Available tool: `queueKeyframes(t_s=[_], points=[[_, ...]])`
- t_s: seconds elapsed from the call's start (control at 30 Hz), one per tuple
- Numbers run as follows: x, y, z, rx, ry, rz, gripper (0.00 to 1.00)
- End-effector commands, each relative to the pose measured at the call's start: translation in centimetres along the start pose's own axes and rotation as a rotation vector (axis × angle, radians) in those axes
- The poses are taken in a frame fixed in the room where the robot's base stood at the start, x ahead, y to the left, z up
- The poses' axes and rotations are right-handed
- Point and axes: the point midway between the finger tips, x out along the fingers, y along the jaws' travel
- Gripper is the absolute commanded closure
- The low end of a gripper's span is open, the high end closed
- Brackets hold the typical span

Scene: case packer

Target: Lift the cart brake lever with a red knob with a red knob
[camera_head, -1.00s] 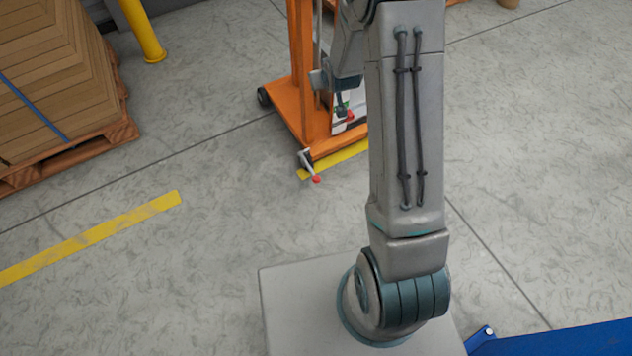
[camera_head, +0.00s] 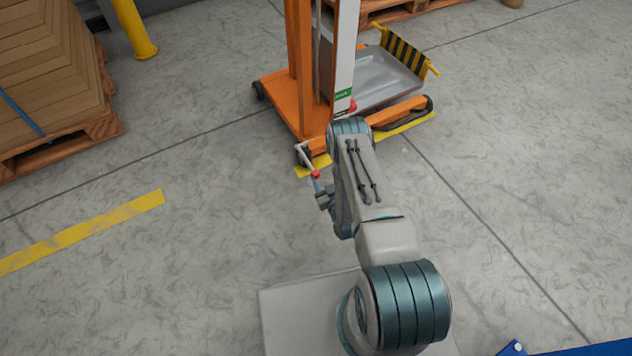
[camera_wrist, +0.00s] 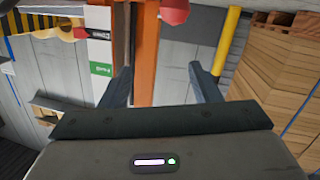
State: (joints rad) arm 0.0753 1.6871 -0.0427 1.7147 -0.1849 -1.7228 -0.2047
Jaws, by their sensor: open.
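The brake lever is a pale metal bar (camera_head: 306,157) with a round red knob (camera_head: 316,174), low at the near corner of the orange cart (camera_head: 314,122). In the wrist view the red knob (camera_wrist: 174,11) is large at the top edge, beyond the fingertips and roughly in line with the gap between them. My gripper (camera_wrist: 162,72) is open with nothing between its fingers. In the head view my gripper (camera_head: 318,188) is just on the near side of the knob. I cannot tell whether it touches. The lever bar is not clearly visible in the wrist view.
The cart has a white mast panel with a second red part (camera_head: 352,106) and a grey platform (camera_head: 385,78). A pallet of stacked cartons (camera_head: 50,70) is at left, near a yellow post (camera_head: 132,25). Floor left of the cart is open, with a yellow stripe (camera_head: 85,235).

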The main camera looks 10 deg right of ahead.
Motion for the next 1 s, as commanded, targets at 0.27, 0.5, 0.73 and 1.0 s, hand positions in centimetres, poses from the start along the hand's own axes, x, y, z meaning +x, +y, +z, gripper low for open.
queueKeyframes(t_s=[0.27, 0.5, 0.73, 1.0], points=[[-4.9, -2.3, 6.7, 0.005, 0.098, 0.011, 0.43], [-3.9, -2.5, 7.0, 0.005, 0.117, 0.014, 0.43], [0.8, -2.4, 6.6, 0.005, 0.118, 0.014, 0.43], [6.0, -2.4, 6.0, 0.005, 0.116, 0.014, 0.43]])
